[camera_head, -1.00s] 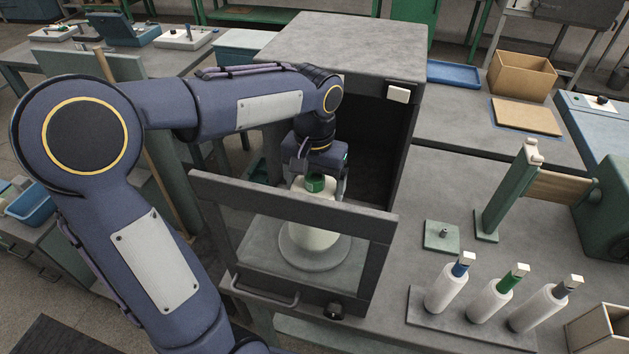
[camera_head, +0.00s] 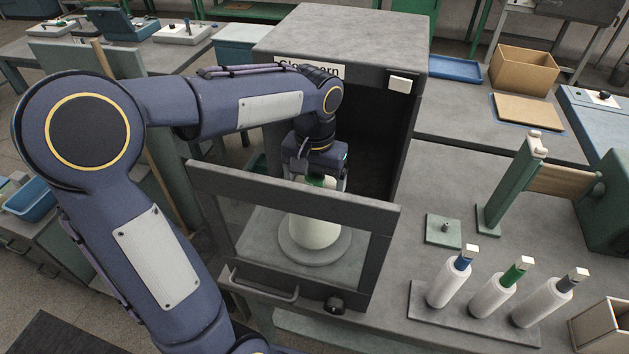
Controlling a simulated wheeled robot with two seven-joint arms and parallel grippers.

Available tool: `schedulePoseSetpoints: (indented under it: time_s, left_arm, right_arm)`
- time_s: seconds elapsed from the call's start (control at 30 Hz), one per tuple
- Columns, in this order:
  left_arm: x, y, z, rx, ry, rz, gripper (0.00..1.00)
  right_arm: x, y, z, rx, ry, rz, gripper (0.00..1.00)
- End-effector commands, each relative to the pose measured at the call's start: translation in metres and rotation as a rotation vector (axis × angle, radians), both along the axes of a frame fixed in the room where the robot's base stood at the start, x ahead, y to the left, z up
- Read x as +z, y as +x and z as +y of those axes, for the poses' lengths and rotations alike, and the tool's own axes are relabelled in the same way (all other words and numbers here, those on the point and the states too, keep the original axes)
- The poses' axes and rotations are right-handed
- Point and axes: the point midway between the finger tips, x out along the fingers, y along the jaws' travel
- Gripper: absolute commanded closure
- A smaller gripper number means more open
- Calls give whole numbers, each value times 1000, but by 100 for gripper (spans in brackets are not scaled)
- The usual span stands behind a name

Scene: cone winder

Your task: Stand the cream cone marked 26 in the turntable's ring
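A cream cone (camera_head: 315,228) stands upright at the round grey turntable (camera_head: 313,257), seen through the window of a grey framed door. Whether its base is seated in the ring or just above it, I cannot tell. No number shows on it. A green part (camera_head: 320,181) shows at its top. My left gripper (camera_head: 317,181) points down over the cone top, with a finger on either side. The door's top rail and the arm partly hide the fingers, so their grip is unclear. My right gripper is out of view.
The dark-framed door (camera_head: 300,195) stands in front of the grey cabinet (camera_head: 345,40), close to my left forearm. On the right, a rack (camera_head: 465,325) holds several white spools with coloured tops. A green post stand (camera_head: 510,185) and a small green plate (camera_head: 443,231) stand behind it.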

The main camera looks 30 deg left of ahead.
Motion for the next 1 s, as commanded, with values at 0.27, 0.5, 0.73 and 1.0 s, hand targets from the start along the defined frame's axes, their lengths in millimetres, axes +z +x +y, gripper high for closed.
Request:
schedulePoseSetpoints:
  time_s: [0.27,0.5,0.73,1.0]
  left_arm:
    - [1,0,0,0,0,-1,0]
    - [3,0,0,0,0,0,0]
    - [37,1,0,0,0,-5,0]
    - [74,0,0,-1,-1,-3,0]
  right_arm:
    - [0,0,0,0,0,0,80]
    - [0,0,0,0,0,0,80]
    - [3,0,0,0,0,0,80]
    - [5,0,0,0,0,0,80]
